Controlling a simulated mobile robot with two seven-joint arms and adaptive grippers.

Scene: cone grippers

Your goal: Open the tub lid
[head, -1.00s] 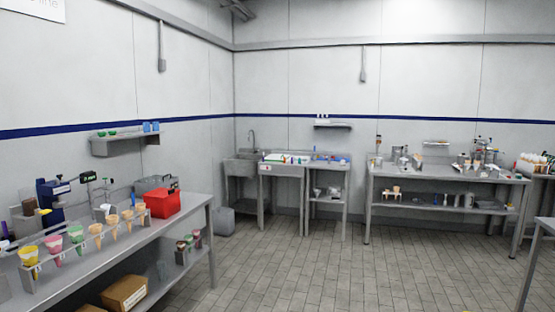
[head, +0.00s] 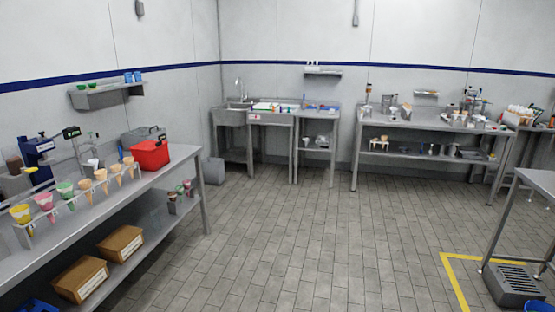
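I cannot make out a tub with a lid for certain in the head view. A red box-like container (head: 150,155) stands near the far end of the left steel table (head: 150,187); whether it has a lid is too small to tell. Neither of my grippers shows in this view.
A rack of coloured cones (head: 87,187) stands on the left table, with cardboard boxes (head: 80,278) on its lower shelf. A sink (head: 232,115) and a long workbench (head: 425,122) line the back wall.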

